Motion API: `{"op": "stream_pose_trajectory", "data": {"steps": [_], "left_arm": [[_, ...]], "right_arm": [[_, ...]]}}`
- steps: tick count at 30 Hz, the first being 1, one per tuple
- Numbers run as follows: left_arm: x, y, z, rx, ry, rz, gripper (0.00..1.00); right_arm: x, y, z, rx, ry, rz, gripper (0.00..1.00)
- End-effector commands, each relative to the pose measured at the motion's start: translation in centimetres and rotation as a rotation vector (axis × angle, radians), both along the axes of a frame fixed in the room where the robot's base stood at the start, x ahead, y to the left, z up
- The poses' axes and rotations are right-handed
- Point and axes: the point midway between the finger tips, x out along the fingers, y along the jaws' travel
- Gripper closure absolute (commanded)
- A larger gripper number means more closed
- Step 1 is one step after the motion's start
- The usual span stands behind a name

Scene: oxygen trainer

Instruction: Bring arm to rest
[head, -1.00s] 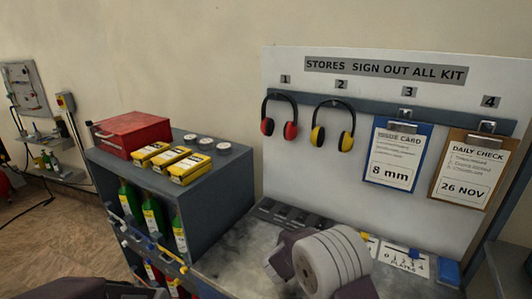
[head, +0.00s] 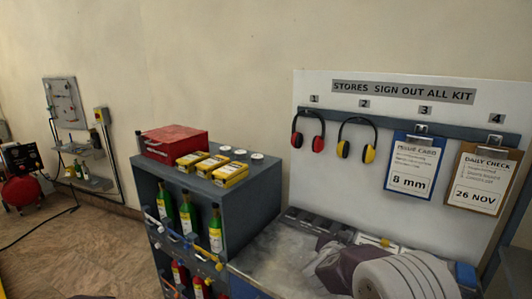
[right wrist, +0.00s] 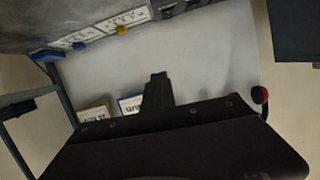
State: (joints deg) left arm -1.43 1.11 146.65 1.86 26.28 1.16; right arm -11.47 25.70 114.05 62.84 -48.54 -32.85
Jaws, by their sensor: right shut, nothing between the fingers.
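My right arm (head: 390,272), grey and dark purple, reaches across the lower right of the head view, over the grey bench top. Its fingertips cannot be made out there. In the right wrist view my right gripper (right wrist: 157,90) is a dark shape with its fingers together and nothing between them. The board fills the view behind it. My left gripper is not in view.
The stores board (head: 340,190) carries red earmuffs (head: 308,135), yellow earmuffs (head: 357,140), a blue clipboard (head: 411,165) and a brown clipboard (head: 482,180). A grey shelf unit (head: 255,195) holds bottles, yellow boxes and a red case (head: 174,145).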

Motion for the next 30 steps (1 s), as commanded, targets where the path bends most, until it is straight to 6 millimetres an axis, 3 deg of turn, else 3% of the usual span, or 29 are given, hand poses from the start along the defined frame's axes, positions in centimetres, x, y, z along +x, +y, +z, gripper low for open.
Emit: {"op": "stream_pose_trajectory", "data": {"steps": [2,4,8,12,15,19,23,30], "left_arm": [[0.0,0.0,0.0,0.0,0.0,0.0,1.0],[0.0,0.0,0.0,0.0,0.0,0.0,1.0],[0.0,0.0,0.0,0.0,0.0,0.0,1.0],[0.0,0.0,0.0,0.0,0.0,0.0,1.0],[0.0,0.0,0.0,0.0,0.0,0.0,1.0],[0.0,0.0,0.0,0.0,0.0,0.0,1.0],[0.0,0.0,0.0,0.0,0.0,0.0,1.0],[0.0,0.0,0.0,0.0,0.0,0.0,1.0]], "right_arm": [[-0.9,0.0,0.9,0.013,0.02,0.08,1.0],[-2.2,1.0,0.5,0.037,0.077,0.188,1.0],[-7.0,3.8,-2.9,0.104,0.269,0.395,1.0],[-15.6,6.5,-8.8,0.18,0.588,0.556,1.0],[-22.2,7.3,-12.6,0.224,0.833,0.608,1.0],[-28.2,6.9,-15.0,0.263,1.065,0.604,1.0],[-30.7,6.6,-15.4,0.312,1.16,0.558,1.0],[-30.7,6.7,-15.4,0.321,1.154,0.548,1.0]]}}
